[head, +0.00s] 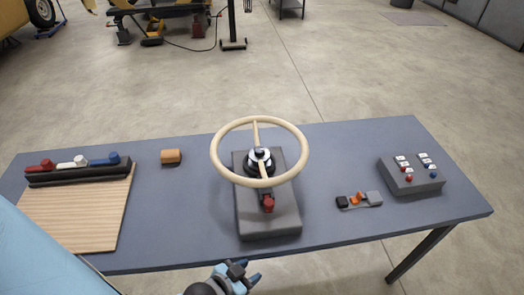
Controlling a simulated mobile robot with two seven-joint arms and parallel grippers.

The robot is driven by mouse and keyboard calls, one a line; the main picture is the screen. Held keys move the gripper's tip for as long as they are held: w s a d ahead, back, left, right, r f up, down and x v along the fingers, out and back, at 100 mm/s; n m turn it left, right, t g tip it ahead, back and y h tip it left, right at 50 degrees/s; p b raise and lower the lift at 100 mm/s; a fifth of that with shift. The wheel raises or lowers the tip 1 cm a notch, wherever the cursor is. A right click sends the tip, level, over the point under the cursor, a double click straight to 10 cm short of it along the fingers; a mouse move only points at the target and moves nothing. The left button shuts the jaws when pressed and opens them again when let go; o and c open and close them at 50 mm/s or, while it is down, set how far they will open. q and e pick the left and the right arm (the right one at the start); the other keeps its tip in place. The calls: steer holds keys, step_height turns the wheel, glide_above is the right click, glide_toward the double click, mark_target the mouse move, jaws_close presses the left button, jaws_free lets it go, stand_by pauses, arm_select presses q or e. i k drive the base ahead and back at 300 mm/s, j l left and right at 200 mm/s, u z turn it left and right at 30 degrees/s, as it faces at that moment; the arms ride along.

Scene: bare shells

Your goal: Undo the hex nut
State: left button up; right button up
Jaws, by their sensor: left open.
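A cream steering wheel (223,168) stands on a grey base block (268,221) in the middle of the table. At its hub is a small pale, metallic-looking piece (260,153) with a dark top; it is too small to tell for sure that it is the hex nut. A red piece (267,203) sits on the block below the hub. My left gripper (243,272) is at the bottom edge of the head view, in front of the table's near edge, below the wheel and apart from it. It is open, with nothing seen between its fingers. My right gripper is not in view.
The blue-grey table (338,150) also holds a dark rack (75,173) with red, white and blue knobs, a wooden board (90,220), an orange-brown block (171,157), a small strip of parts (360,201) and a switch box (412,178). Bare tabletop lies both sides of the wheel.

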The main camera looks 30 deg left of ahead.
mark_target(260, 152)
steer(key=k+j+u, duration=0.4)
steer(key=j+u, duration=0.15)
steer(key=k+j+u, duration=0.15)
steer(key=j+u, duration=0.15)
steer(key=j, duration=0.2)
steer(key=k+j+u, duration=0.1)
steer(key=j+u, duration=0.2)
steer(key=j, duration=0.15)
